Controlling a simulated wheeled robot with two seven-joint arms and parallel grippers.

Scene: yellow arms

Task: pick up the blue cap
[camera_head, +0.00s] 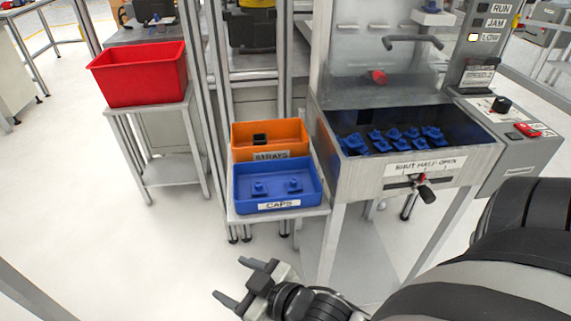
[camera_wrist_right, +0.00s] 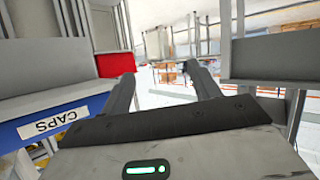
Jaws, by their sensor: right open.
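Two blue caps, one on the left (camera_head: 259,188) and one on the right (camera_head: 294,185), sit apart in the blue bin (camera_head: 272,205) labelled CAPS. Several more blue pieces of similar look (camera_head: 392,138) lie in the metal hopper to the right. My right gripper (camera_head: 235,280) is open and empty, in front of and below the blue bin in the head view, touching nothing. In the right wrist view its two fingers (camera_wrist_right: 160,70) are spread with nothing between them, and the blue bin's wall (camera_wrist_right: 14,133) shows at the left. My left gripper is out of view.
An orange bin (camera_head: 297,133) labelled STRAYS stands behind the blue bin on a small metal stand (camera_head: 318,211). The metal hopper's front wall (camera_head: 358,178), with a lever, rises close on the right. A red bin (camera_head: 140,80) stands further left. The floor at left is clear.

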